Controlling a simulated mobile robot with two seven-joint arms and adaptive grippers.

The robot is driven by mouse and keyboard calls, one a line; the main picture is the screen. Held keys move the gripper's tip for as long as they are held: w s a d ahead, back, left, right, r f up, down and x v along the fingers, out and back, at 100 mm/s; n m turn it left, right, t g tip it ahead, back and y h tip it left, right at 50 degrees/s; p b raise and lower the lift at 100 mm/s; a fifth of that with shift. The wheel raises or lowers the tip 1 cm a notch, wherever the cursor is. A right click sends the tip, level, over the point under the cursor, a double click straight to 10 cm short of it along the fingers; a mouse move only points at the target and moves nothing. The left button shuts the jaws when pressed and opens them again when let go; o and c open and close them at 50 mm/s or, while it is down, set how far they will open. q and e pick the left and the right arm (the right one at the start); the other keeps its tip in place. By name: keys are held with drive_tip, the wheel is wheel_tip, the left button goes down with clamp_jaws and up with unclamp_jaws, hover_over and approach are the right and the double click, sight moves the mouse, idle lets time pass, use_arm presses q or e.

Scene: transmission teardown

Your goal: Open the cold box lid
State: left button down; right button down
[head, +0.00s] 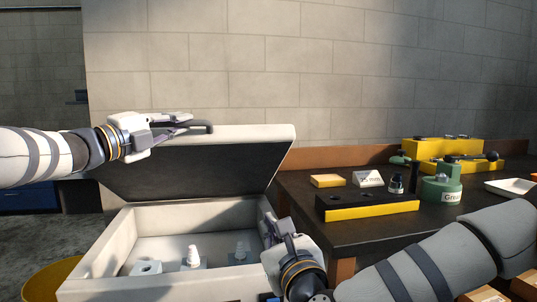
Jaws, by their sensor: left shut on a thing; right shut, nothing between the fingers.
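The white cold box (103,250) stands open at the lower centre of the head view. Its lid (200,167) is hinged up at the back and leans steeply, with its dark inner side facing me. My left gripper (198,127) comes in from the left and is shut on the lid at its raised top edge; the exact contact is partly hidden by the fingers. My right gripper (270,227) is shut and empty at the right wall of the box. Inside the box are small pale parts, among them one with a fitting (193,257) and a holed block (147,267).
A dark workbench (300,185) to the right bears a black and yellow block (372,212), a green grease container (441,185), a yellow case (430,148) and a white tray (511,187). A yellow round bin (45,280) stands left of the box. A block wall rises behind.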

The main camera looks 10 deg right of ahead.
use_arm(q)
drive_tip(key=shift+f, duration=0.1)
use_arm(e)
wheel_tip(320, 180, up, 7)
drive_tip(key=w+d+m+t+h, duration=0.2)
drive_tip(key=d+m, duration=0.1)
drive_tip(key=m, duration=0.1)
approach(265, 146)
wheel_tip(265, 146, down, 2)
drive_tip(key=w, duration=0.1)
drive_tip(key=shift+w+r, duration=1.55)
drive_tip(key=shift+w, duration=0.15)
